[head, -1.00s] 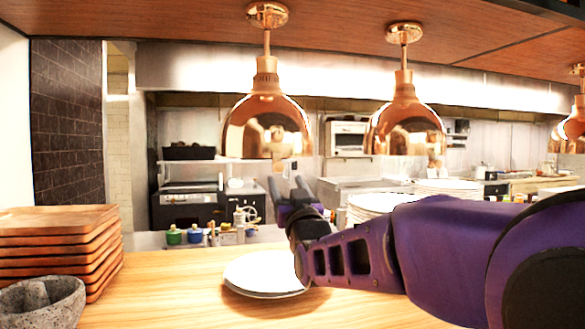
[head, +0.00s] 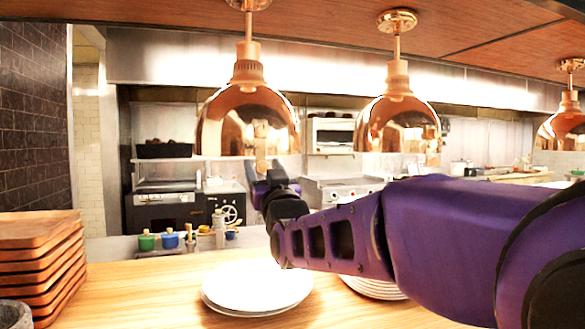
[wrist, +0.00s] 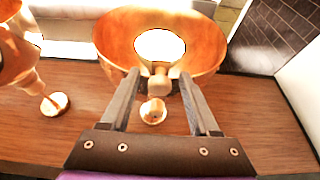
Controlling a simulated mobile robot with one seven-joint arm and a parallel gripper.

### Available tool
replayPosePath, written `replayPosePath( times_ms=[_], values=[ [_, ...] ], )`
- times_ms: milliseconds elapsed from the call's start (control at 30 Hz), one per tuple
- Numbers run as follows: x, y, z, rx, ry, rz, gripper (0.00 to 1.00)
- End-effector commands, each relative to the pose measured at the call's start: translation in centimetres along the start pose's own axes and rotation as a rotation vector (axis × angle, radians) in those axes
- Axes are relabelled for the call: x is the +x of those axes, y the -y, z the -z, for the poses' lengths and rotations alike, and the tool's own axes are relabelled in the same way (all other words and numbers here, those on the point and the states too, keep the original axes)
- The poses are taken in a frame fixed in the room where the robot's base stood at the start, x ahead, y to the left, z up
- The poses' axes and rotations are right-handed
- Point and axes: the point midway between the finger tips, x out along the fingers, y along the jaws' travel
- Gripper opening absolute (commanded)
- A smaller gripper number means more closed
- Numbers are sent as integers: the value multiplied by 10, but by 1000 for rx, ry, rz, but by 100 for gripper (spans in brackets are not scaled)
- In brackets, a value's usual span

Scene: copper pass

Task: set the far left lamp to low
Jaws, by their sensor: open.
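The far left lamp (head: 247,125) is a copper dome hanging from the ceiling on a copper stem. A small pale knob (head: 262,166) shows just below its rim. In the wrist view the lamp's wide copper shade (wrist: 110,38) surrounds a bright white light, and the pale knob (wrist: 160,82) appears between my two fingers. My gripper (head: 268,180) is just under the lamp; its open fingers also show in the wrist view (wrist: 160,76), one on each side of the knob. I cannot tell whether either finger touches it. The knob's setting is not readable.
Two more copper lamps hang to the right, the middle one (head: 398,125) and another (head: 562,130). White plates (head: 257,288) lie on the wooden counter (head: 130,295) under my arm. Stacked wooden trays (head: 38,250) stand at the left. The wooden ceiling (head: 330,25) is above.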

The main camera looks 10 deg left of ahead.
Motion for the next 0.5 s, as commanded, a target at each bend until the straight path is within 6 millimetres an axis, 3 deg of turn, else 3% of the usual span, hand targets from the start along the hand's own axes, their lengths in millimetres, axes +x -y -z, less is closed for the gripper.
replayPosePath(
  times_ms=[267,500],
  values=[
    [0,0,1,0,0,0,62],
    [0,0,1,0,-1,0,22]
  ],
)
